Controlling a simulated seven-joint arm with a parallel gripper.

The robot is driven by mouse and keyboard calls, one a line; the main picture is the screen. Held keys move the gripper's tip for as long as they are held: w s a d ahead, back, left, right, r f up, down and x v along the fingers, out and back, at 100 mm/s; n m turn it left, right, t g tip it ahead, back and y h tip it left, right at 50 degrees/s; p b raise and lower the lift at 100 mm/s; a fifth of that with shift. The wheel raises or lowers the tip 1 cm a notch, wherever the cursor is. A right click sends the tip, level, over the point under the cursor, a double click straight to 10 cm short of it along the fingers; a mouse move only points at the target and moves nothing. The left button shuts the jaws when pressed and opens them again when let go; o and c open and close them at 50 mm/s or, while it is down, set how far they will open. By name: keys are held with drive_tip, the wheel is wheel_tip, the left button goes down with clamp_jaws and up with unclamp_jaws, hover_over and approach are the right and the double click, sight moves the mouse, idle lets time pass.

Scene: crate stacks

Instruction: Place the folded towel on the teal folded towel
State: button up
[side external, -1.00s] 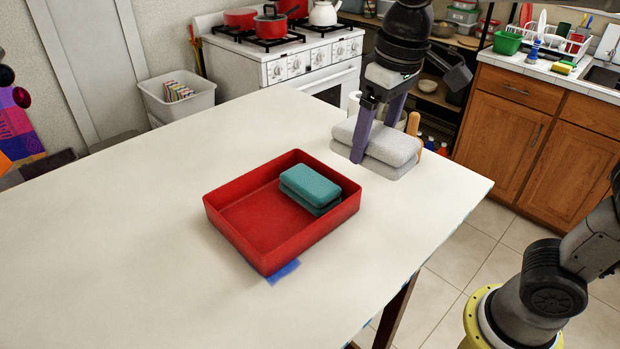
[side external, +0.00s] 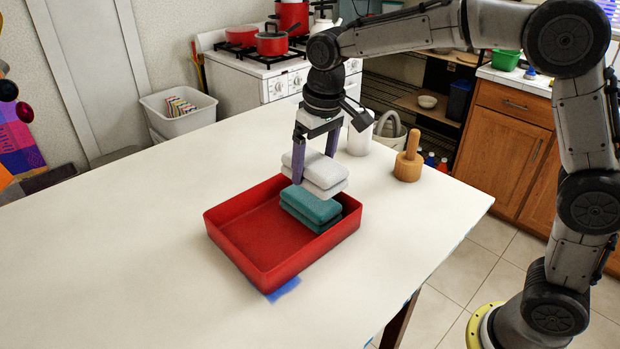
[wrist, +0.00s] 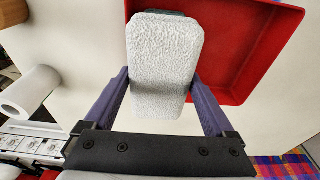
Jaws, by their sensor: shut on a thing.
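My gripper (side external: 315,158) is shut on the light grey folded towel (side external: 322,172), with one finger on each side of it. The grey towel is held over the back right part of the red crate, just above and slightly behind the teal folded towel (side external: 310,205). I cannot tell whether the two touch. The teal towel lies in the crate on a darker layer. In the wrist view the grey towel (wrist: 163,65) sits between both fingers and hides nearly all of the teal towel; only a thin teal edge shows at the top.
The red crate (side external: 235,259) stands on the white table, its left part empty. A wooden pestle-shaped object (side external: 408,166) and a white paper roll (side external: 360,138) stand behind it to the right. A blue patch (side external: 285,290) lies by the crate's front corner. The table's left side is clear.

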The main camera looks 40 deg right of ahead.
sight(316, 162)
drive_tip(key=shift+w+f, duration=0.25)
drive_tip(key=shift+f, duration=0.05)
drive_tip(key=shift+w+a+f, duration=0.1)
drive_tip(key=shift+w+f, duration=0.1)
drive_tip(key=shift+f, duration=1.55)
drive_tip(key=shift+f, duration=0.1)
drive_tip(key=o, duration=1.1)
drive_tip(key=r, duration=0.3)
drive_tip(key=s+r, duration=0.1)
drive_tip(key=r, duration=0.7)
drive_tip(key=shift+s, duration=0.3)
drive_tip(key=shift+s+r, duration=0.15)
drive_tip(key=shift+r, duration=0.45)
drive_tip(key=s+d+f+t, duration=0.1)
drive_tip(key=s+d+f, duration=0.1)
drive_tip(key=s, duration=0.6)
drive_tip(key=s+d+f+t, duration=0.1)
drive_tip(key=s+d+f, duration=0.1)
drive_tip(key=s, duration=0.7)
drive_tip(key=s+d+f+t, duration=0.1)
drive_tip(key=s+d, duration=0.3)
drive_tip(key=s, duration=0.5)
drive_tip(key=shift+f+t, duration=0.4)
drive_tip(key=shift+f, duration=0.4)
